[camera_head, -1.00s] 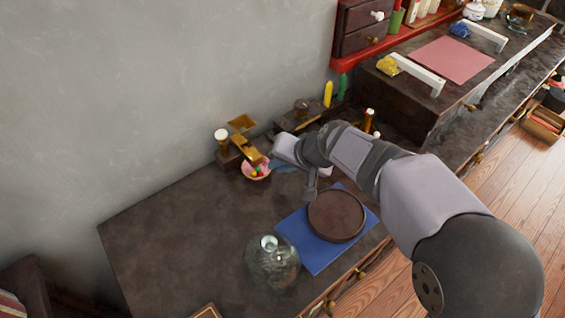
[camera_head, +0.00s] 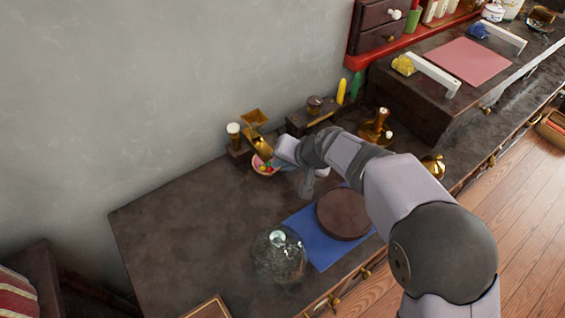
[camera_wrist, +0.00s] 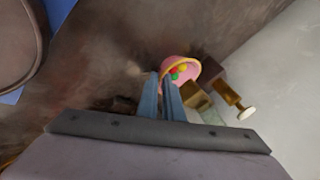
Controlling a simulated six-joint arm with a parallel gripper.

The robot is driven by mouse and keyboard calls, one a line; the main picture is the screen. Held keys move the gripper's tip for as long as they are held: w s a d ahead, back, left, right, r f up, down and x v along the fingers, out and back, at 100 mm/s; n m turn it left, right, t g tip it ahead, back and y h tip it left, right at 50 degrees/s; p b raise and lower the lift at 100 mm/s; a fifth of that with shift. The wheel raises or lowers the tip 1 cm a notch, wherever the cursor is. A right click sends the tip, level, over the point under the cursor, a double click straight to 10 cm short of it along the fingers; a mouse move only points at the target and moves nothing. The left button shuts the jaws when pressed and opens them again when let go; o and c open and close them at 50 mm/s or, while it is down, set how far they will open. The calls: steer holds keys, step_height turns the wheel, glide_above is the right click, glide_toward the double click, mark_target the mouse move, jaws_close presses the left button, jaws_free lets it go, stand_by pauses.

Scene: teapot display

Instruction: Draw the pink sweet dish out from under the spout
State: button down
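The pink sweet dish (camera_head: 257,169) is a small bowl with a yellowish rim and several bright sweets in it. It sits on the dark worktop below the brass spout (camera_head: 259,147). In the wrist view the dish (camera_wrist: 173,84) lies just beyond my fingertips, with the brass spout piece (camera_wrist: 195,96) close on its right. My gripper (camera_wrist: 161,76) has two blue fingers with a narrow gap, their tips at the near left edge of the dish. I cannot tell whether they grip the rim. In the head view my wrist mostly hides the fingers.
A brown round board (camera_head: 343,214) lies on a blue mat (camera_head: 309,222). A white-knobbed post (camera_head: 234,130) stands left of the spout. The worktop left of the dish is clear.

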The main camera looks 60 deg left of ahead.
steer(key=shift+d, duration=0.15)
steer(key=d+b, duration=0.2)
steer(key=shift+d+f+b, duration=0.15)
steer(key=shift+d+b, duration=0.05)
steer(key=shift+b, duration=0.15)
steer(key=shift+d+b, duration=1.35)
steer(key=shift+d, duration=0.75)
steer(key=c, duration=1.8)
jaws_free()
steer(key=shift+c, duration=0.2)
steer(key=shift+d, duration=0.1)
